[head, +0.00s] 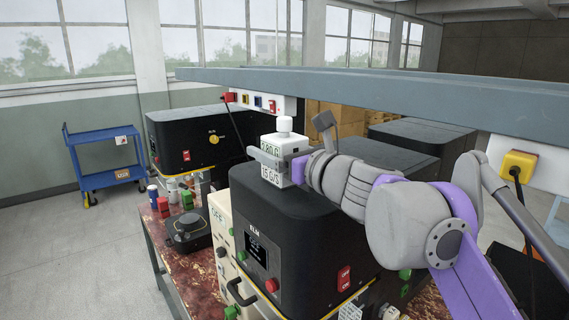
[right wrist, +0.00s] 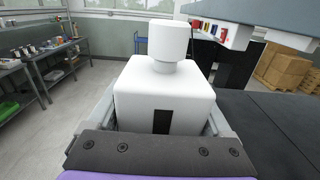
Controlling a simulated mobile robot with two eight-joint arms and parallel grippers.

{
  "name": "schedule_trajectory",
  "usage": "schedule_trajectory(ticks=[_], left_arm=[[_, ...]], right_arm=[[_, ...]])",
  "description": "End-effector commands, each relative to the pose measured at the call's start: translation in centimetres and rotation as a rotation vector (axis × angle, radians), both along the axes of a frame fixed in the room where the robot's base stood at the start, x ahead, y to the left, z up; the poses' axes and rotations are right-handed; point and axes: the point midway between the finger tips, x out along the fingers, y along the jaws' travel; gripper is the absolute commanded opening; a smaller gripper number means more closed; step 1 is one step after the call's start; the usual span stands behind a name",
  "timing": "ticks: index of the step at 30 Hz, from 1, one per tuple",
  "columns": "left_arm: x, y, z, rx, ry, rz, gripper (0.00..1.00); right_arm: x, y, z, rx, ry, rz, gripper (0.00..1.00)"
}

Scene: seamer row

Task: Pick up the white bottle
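The white bottle (head: 284,157) is a boxy block with a round white cap and green-lettered labels. It is upright over the top of the black machine (head: 290,215); whether its base touches the machine I cannot tell. My right gripper (head: 272,160) reaches in from the right, with its fingers along two opposite sides of the bottle. In the right wrist view the bottle (right wrist: 165,98) fills the space between the fingers, which look pressed to its sides, and shows a dark rectangle on its near face. My left gripper is not in view.
A grey overhead beam (head: 370,85) with socket boxes runs just above and behind the bottle. Another black machine (head: 195,135) stands at the back left. Small jars and a dark device (head: 188,228) sit on the worn red table. A blue cart (head: 103,160) stands on open floor.

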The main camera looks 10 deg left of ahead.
Motion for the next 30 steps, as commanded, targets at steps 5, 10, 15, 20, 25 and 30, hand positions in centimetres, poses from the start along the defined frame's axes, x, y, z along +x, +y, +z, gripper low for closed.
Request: schedule_trajectory(ticks=[5, 10, 15, 20, 25, 30], left_arm=[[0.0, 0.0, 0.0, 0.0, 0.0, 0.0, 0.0], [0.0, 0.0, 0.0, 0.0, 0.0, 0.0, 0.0], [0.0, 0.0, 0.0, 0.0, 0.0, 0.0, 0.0], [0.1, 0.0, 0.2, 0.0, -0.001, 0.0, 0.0], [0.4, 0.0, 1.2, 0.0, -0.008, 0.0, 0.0], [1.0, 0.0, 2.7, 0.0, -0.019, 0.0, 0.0]], right_arm=[[0.0, 0.0, 0.0, 0.0, 0.0, 0.0, 0.5], [0.0, 0.0, 0.0, 0.0, 0.0, 0.0, 0.19], [0.0, 0.0, 0.0, 0.0, 0.0, 0.0, 0.14], [0.0, 0.0, 0.7, 0.0, 0.0, 0.0, 0.14], [0.0, 0.0, 3.8, 0.0, -0.001, 0.0, 0.14], [0.0, 0.0, 7.4, 0.0, -0.003, 0.0, 0.14]])
